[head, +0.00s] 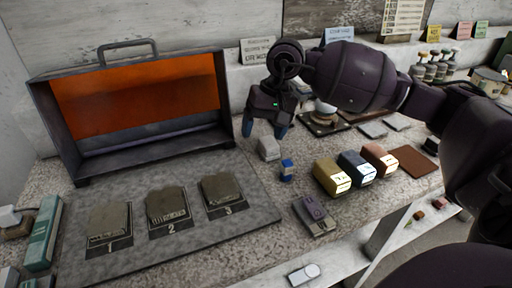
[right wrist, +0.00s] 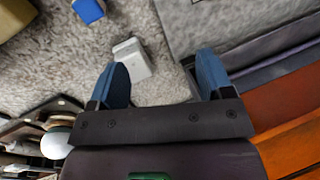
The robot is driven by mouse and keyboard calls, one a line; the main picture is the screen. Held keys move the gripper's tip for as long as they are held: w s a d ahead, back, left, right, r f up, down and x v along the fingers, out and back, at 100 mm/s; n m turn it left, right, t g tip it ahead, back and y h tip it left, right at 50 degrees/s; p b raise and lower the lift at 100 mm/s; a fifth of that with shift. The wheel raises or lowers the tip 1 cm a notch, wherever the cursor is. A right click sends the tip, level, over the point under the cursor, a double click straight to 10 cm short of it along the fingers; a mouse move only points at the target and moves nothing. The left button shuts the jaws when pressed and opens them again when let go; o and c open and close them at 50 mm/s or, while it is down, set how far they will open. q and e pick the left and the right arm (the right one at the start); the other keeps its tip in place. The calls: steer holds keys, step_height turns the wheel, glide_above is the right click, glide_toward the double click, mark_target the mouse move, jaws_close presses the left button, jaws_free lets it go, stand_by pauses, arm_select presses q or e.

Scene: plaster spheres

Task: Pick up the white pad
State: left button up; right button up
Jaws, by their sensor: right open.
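The white pad (head: 268,148) is a small pale block on the speckled bench, right of the orange-backed box. It also shows in the right wrist view (right wrist: 131,60), beyond the blue fingertips and nearer the left one. My right gripper (head: 265,128) is open and empty, with its fingers pointing down close above and behind the pad in the head view. I cannot tell the exact gap between fingers and pad. My left gripper is not in view.
A small blue block (head: 287,170) stands just right of the pad. Yellow (head: 331,177), dark blue (head: 357,168) and pink-brown (head: 379,159) blocks stand further right. The open box (head: 137,105) and numbered grey board (head: 255,215) lie left. A purple-grey block (head: 314,215) sits near the front edge.

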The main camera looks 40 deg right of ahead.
steer(key=w+d+r+n+h, duration=0.2)
steer(key=w+d+h, duration=0.1)
steer(key=d, duration=0.1)
steer(key=b, duration=0.2)
glide_above(269, 142)
step_height(269, 142, down, 5)
steer(key=shift+w+d+r, duration=0.1)
steer(key=shift+w+d, duration=0.05)
step_height(269, 142, down, 5)
steer(key=shift+r, duration=0.15)
steer(key=shift+f, duration=0.3)
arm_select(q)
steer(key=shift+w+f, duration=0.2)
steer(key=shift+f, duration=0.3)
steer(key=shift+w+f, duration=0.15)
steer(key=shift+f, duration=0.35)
arm_select(e)
steer(key=shift+t, duration=0.3)
steer(key=c, duration=1)
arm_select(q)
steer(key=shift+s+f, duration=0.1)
arm_select(e)
steer(key=shift+r, duration=0.15)
